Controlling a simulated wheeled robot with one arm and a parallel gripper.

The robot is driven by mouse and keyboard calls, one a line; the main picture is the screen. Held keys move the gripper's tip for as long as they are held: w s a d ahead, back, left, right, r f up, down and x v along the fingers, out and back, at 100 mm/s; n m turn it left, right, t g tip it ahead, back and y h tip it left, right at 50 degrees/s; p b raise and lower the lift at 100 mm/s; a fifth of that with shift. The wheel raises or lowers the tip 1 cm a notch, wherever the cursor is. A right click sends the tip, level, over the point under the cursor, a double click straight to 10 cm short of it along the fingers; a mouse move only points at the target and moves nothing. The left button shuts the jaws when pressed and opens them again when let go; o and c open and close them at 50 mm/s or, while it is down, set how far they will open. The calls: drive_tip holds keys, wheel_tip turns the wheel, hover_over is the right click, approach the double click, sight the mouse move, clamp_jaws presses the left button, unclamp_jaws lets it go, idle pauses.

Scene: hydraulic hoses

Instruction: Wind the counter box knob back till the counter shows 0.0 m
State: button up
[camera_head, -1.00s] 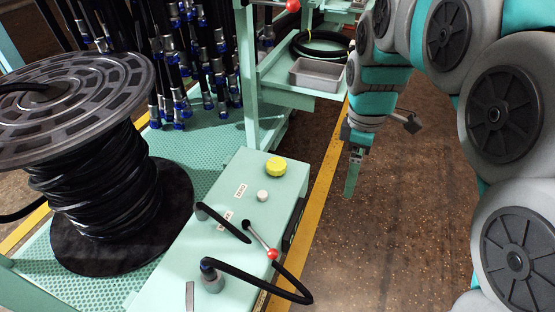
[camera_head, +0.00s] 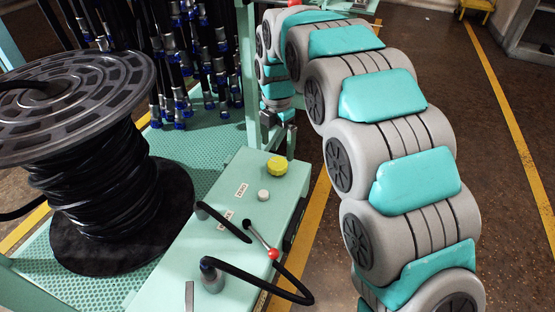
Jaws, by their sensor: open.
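The pale green box (camera_head: 240,225) at the bottom middle carries a round yellow knob (camera_head: 277,166) at its far end and a smaller whitish knob or button (camera_head: 263,195) close to it. I cannot tell which is the counter knob. No counter reading shows in this view. My gripper (camera_head: 279,138) is just beyond the far end of the box, close behind the yellow knob, pointing down. It is open, seen small and partly hidden, and appears empty and apart from the knob.
A lever with a red ball (camera_head: 273,253) and a looping black hose (camera_head: 265,281) stand on the nearer part of the box. A large hose reel (camera_head: 85,90) is at left. Hanging hoses (camera_head: 205,60) and a green post (camera_head: 248,75) stand behind. Floor at right is open.

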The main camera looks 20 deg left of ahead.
sight(277, 163)
wheel_tip(277, 163, down, 6)
drive_tip(key=shift+f, duration=0.1)
drive_tip(key=c, duration=1.3)
